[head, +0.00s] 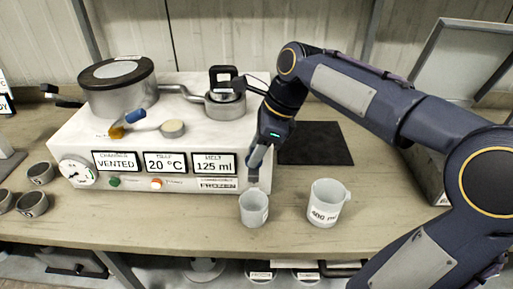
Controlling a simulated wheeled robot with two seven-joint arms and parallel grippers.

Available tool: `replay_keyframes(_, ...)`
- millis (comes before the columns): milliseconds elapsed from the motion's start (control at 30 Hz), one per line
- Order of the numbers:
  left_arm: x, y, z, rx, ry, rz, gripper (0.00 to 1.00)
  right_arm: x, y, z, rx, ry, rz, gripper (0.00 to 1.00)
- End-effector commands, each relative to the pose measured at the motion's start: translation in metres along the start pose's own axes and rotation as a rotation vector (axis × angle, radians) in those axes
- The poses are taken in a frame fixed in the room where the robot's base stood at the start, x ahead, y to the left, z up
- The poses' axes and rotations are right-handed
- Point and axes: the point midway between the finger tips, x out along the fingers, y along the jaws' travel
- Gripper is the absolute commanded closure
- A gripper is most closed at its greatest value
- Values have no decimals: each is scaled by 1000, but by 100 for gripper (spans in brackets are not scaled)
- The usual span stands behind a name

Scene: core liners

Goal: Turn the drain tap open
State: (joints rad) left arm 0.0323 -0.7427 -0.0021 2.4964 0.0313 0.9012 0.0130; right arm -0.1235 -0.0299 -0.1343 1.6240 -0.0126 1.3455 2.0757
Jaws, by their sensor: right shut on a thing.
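The drain tap is largely hidden behind my right gripper, at the right front corner of the white machine (75,135). My right gripper (254,172) points down there, shut on what seems to be the tap, just above a small white beaker (254,210). The beaker stands on the bench under the gripper. The machine's front displays read VENTED, 20 °C, 125 ml and FROZEN. I cannot tell the tap's position. My left gripper is not in view.
A white jug marked 400 (325,204) stands right of the beaker. A dark mat (315,144) lies behind it. A lidded metal pot (120,95) and a small round vessel (225,108) sit on the machine. Several metal cups, including one at left (40,174), stand on the bench (150,220).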

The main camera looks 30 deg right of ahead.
Motion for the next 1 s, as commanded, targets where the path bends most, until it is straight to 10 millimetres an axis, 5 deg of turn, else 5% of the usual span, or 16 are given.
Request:
replay_keyframes(467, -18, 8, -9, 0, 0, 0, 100, -4, -1, 2, -113, 1, 51, 86)
replay_keyframes(1000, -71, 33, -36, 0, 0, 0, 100, -5, -4, 4, -564, 0, 239, 86)
